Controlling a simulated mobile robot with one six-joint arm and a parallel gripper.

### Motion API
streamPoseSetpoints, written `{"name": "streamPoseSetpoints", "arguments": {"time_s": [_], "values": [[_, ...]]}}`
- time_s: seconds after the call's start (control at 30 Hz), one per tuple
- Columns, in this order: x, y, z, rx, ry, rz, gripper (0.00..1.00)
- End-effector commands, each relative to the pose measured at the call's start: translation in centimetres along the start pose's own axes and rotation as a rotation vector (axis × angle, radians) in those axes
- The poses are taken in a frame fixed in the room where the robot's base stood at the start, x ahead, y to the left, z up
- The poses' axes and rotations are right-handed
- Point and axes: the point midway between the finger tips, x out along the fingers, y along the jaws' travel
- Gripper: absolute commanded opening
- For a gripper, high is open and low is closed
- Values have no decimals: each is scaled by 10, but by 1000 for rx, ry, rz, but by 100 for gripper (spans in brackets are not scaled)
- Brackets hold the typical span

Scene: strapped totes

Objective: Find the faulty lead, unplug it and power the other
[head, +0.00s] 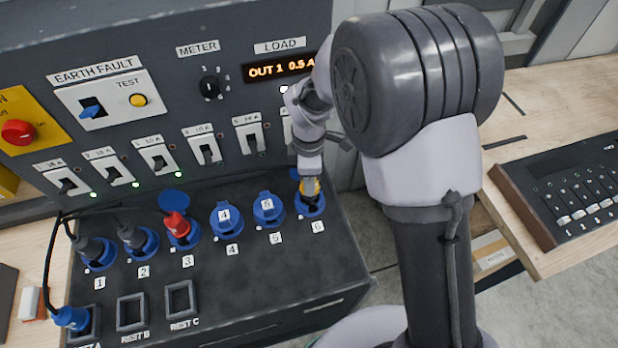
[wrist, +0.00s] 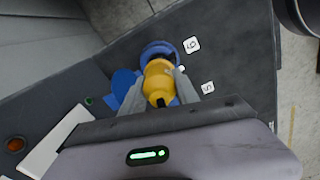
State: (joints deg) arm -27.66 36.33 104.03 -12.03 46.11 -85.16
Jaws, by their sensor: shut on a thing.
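My gripper (head: 310,182) is shut on a yellow plug (wrist: 158,82) at blue socket 6 (head: 313,207). The plug's front end meets the socket ring in the wrist view (wrist: 158,50); I cannot tell how deep it sits. Dark plugs stand in socket 1 (head: 92,250) and socket 2 (head: 132,237), and a red plug (head: 177,225) in socket 3. A blue plug (head: 70,318) sits at rest A. The load display (head: 281,68) reads OUT 1 0.5 A.
Rest B (head: 131,312) and rest C (head: 180,299) are empty. A row of breakers (head: 157,158) runs above the sockets, with green lamps lit below the left three; my arm partly hides the rightmost. The meter knob (head: 209,88) is above. A fader desk (head: 570,190) stands right.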

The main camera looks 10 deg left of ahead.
Motion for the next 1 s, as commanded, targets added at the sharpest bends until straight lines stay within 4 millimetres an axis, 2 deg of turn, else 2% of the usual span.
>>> {"name": "streamPoseSetpoints", "arguments": {"time_s": [0.63,1.0], "values": [[-29,0,0,0,0,0,0],[-30,-1,-1,11,0,0,0]]}}
